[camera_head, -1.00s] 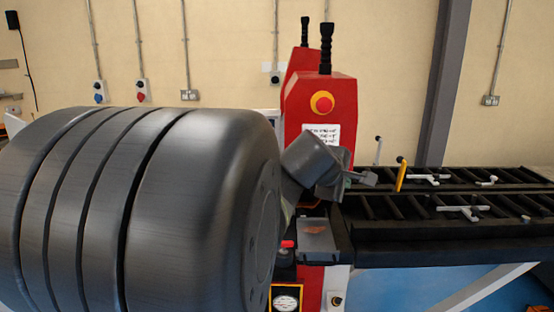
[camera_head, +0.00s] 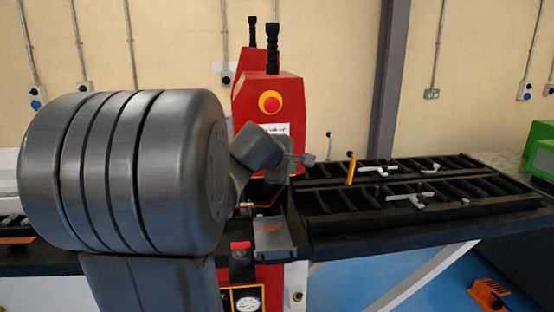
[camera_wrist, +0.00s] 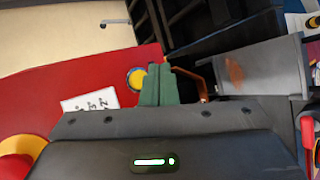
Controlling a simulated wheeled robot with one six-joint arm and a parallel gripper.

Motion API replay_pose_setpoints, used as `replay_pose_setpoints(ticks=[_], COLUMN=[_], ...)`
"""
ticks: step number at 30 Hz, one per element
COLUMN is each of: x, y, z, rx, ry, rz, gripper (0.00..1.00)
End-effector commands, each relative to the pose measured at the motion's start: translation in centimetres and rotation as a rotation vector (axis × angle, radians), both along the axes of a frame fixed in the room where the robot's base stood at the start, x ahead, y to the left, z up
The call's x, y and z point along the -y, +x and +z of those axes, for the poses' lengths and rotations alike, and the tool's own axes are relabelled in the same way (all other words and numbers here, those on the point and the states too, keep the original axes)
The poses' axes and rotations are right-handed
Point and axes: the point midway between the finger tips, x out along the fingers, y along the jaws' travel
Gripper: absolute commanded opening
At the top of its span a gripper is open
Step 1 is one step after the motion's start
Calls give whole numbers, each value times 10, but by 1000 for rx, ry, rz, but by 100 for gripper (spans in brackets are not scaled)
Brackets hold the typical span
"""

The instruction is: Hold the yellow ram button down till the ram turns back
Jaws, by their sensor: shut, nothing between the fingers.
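A yellow round button (camera_wrist: 136,79) with a blue rim shows on the machine's red face in the wrist view. My gripper (camera_wrist: 160,66) is shut and empty, its green-grey fingers together just right of the button and covering part of its edge. I cannot tell whether the fingertips touch the red face or stop short of it. In the head view my arm hides the button and most of the gripper. The red bender (camera_head: 281,96) stands behind the arm. The ram itself cannot be made out clearly.
A red stop button (camera_head: 270,102) on yellow sits high on the bender. A bent copper bar (camera_wrist: 196,81) lies right of my fingers in the wrist view. A black roller table (camera_head: 390,228) with white clamps extends right. A red knob (camera_head: 241,245) and gauge (camera_head: 248,305) are low in front.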

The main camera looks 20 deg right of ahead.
Motion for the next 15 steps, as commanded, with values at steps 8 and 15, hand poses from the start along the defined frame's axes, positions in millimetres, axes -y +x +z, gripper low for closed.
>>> replay_pose_setpoints(ticks=[8, 15], x=[5, 6], y=[22, 25], z=[0, 0], rx=[0, 0], ry=[0, 0], rz=[0, 0], gripper=[0, 0])
